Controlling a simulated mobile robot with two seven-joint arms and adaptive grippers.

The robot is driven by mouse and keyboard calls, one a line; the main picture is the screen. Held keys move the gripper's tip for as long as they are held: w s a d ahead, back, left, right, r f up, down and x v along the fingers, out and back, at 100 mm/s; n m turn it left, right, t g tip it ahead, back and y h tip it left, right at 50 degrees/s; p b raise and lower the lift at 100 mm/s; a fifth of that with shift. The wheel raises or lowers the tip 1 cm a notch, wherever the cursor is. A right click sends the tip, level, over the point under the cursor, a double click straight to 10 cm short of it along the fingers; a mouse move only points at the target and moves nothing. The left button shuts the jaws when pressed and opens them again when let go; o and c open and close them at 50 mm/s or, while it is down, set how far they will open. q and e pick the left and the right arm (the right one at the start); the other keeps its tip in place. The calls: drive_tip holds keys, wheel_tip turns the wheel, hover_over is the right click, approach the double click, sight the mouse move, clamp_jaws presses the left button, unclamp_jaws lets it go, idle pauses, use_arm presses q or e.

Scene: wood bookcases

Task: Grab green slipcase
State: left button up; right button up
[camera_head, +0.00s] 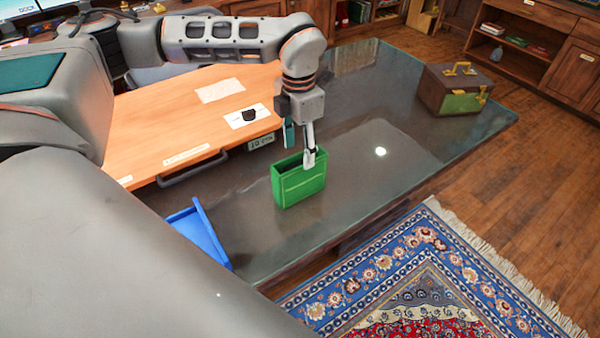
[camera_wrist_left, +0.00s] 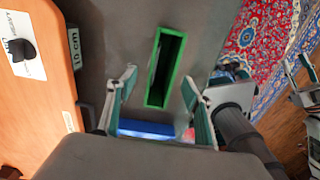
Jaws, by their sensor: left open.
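The green slipcase (camera_head: 300,186) stands upright on the dark glass-topped desk, its open side up. In the left wrist view the slipcase (camera_wrist_left: 165,68) shows from above as a narrow green frame with a dark hollow. My left gripper (camera_head: 301,150) points down just above the slipcase's top edge in the head view. In the left wrist view the left gripper (camera_wrist_left: 160,92) has its two fingers spread wide on either side of the slipcase's near end, with nothing held. I cannot tell whether a finger touches the slipcase. My right gripper is not seen in the head view.
A blue tray (camera_head: 203,236) lies left of the slipcase. An orange wooden board (camera_head: 190,125) with a dark handle and a "10 cm" label is close by. A brown and green box (camera_head: 453,88) stands at the desk's far right. The glass desktop (camera_head: 400,150) right of the slipcase is clear.

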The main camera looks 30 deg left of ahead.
sight(300, 168)
use_arm(q)
drive_tip(key=shift+s+d+f, duration=0.15)
drive_tip(key=shift+s+f, duration=0.05)
drive_tip(key=shift+f, duration=0.65)
drive_tip(key=shift+w+f, duration=0.15)
drive_tip(key=shift+f, duration=2.55)
drive_tip(key=c, duration=1.3)
